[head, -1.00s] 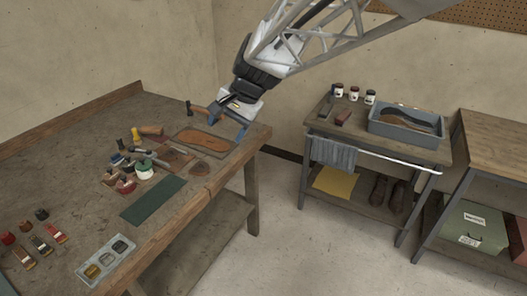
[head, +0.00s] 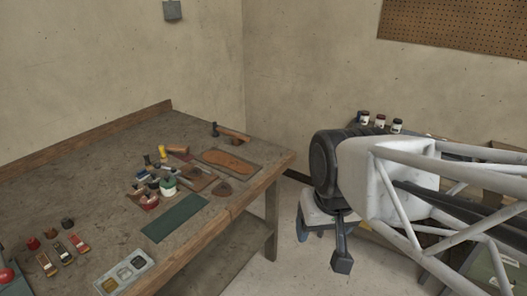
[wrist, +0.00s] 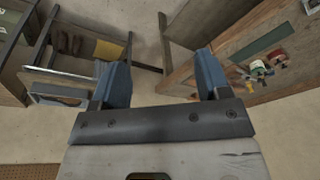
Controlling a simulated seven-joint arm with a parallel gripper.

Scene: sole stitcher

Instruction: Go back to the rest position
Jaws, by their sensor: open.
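My gripper (wrist: 162,82) shows in the wrist view with two blue fingers spread apart and nothing between them. Bare floor shows beyond the fingers. In the head view my arm reaches in from the right, and the wrist hangs in front of the gap between the workbench (head: 85,185) and the side cart. The fingers are mostly hidden there behind my own wrist parts. The brown leather sole (head: 228,161) lies on its dark board on the workbench, well apart from my gripper.
The workbench holds a hammer (head: 233,134), a green mat (head: 175,217), a grey tray (head: 124,272) and several tools and jars. Several small jars (head: 380,122) stand on the cart, which my arm mostly hides. Open floor (head: 262,279) lies between bench and cart.

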